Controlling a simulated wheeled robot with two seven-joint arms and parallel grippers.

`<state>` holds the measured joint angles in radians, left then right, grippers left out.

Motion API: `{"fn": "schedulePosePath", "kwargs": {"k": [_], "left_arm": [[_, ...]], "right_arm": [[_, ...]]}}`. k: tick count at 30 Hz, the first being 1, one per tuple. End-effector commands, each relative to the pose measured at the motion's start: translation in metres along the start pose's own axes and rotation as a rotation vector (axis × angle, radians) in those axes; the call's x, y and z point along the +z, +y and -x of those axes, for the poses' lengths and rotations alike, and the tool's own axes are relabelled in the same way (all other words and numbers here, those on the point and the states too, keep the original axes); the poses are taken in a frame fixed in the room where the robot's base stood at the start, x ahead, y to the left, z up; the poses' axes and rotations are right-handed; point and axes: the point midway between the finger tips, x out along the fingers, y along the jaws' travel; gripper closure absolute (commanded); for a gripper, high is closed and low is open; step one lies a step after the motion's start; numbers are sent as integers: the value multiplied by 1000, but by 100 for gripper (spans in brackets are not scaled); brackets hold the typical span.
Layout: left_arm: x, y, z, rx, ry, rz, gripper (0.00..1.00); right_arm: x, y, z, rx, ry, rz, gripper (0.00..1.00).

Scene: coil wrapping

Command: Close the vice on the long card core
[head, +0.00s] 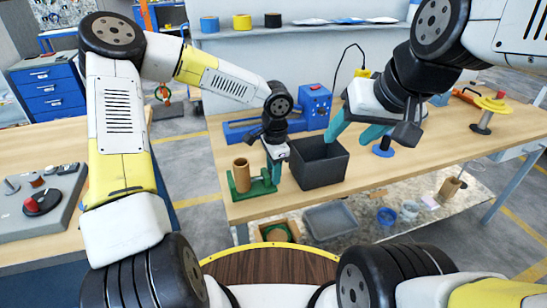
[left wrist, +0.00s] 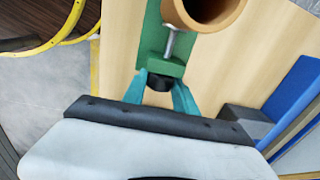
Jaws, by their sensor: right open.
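The green vice (head: 264,186) stands at the front left of the wooden table. The brown card core (head: 241,176) stands upright in it, and its hollow end shows at the top of the left wrist view (left wrist: 205,12). The vice's silver screw (left wrist: 172,43) runs from a green block towards the core; whether it presses on the core is hidden. My left gripper (head: 275,172) is at the screw's outer end, its teal fingers on both sides of the black knob (left wrist: 160,83) and seemingly shut on it. My right gripper (head: 354,130) is open and empty, above the table right of the black bin.
The black bin (head: 320,166) stands just right of the vice. A blue machine (head: 315,104) is behind it. The table's front right is clear. A side table with a grey tray (head: 40,222) is left.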

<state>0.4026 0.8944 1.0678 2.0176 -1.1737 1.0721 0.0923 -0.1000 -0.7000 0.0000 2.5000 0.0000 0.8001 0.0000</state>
Motion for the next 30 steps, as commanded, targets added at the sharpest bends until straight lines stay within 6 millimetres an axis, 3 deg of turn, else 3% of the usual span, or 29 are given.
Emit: {"fn": "schedulePosePath", "kwargs": {"k": [1, 3, 8, 21, 30], "left_arm": [[0, 0, 0, -1, 0, 0, 87], [0, 0, 0, -1, 0, 0, 100], [0, -1, 0, 11, -3, 1, 100], [1, -5, -1, 231, -9, 3, 100], [0, -5, -1, 240, -8, 1, 100]], "right_arm": [[0, 0, 0, 0, 0, 0, 45], [0, 0, 0, 0, 0, 0, 45], [0, 0, 0, 0, 0, 0, 45], [0, 0, 0, 0, 0, 0, 45], [0, 0, 0, 0, 0, 0, 45]]}}
